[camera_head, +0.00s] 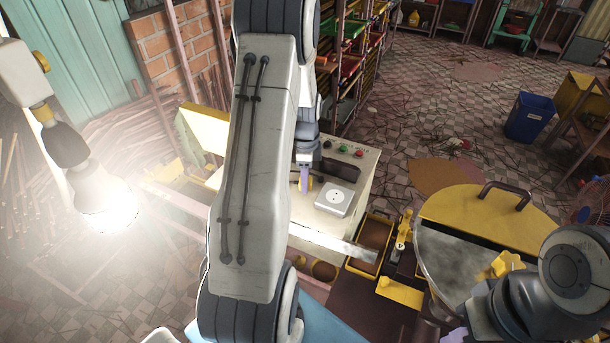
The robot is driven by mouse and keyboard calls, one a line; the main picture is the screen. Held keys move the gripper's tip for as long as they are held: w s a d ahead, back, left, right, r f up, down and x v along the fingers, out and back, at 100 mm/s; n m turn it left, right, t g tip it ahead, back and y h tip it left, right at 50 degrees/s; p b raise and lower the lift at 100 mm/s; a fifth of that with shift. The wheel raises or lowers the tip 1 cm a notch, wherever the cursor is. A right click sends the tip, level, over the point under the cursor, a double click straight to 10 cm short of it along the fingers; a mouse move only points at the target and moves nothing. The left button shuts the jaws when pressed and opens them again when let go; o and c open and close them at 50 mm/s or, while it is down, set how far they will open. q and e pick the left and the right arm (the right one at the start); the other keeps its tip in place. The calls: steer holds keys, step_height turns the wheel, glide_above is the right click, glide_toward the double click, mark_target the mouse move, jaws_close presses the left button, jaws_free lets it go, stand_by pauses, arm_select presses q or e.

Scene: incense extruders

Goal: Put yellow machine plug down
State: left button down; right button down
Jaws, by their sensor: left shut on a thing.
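My left arm crosses the middle of the view, and its gripper (304,181) is partly hidden behind my own arm links. It is shut on the small yellow machine plug (309,184), of which only a little shows beside the purplish finger. They are over the pale top of a machine cabinet (357,165), just left of a white socket box (334,198). I cannot tell whether the plug touches the cabinet top. My right arm is at the lower right; a purplish part of its gripper (455,335) shows at the bottom edge, and its opening is hidden.
Red, green and dark buttons (343,149) line the cabinet's back. A yellow-lidded metal drum (478,210) stands right of it, with yellow trays of brown material (374,238) between. A bright lamp (104,205) hangs at left. A blue bin (530,117) stands on the floor behind.

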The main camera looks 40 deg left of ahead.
arm_select(q)
steer(key=shift+f, duration=0.1)
steer(key=shift+f+b, duration=0.45)
steer(key=shift+f, duration=0.05)
steer(key=shift+c, duration=2.1)
jaws_free()
steer(key=shift+r, duration=0.3)
steer(key=shift+r+p, duration=0.55)
steer(key=shift+p, duration=0.1)
step_height(320, 180, up, 12)
steer(key=b, duration=0.3)
steer(key=shift+f, duration=0.2)
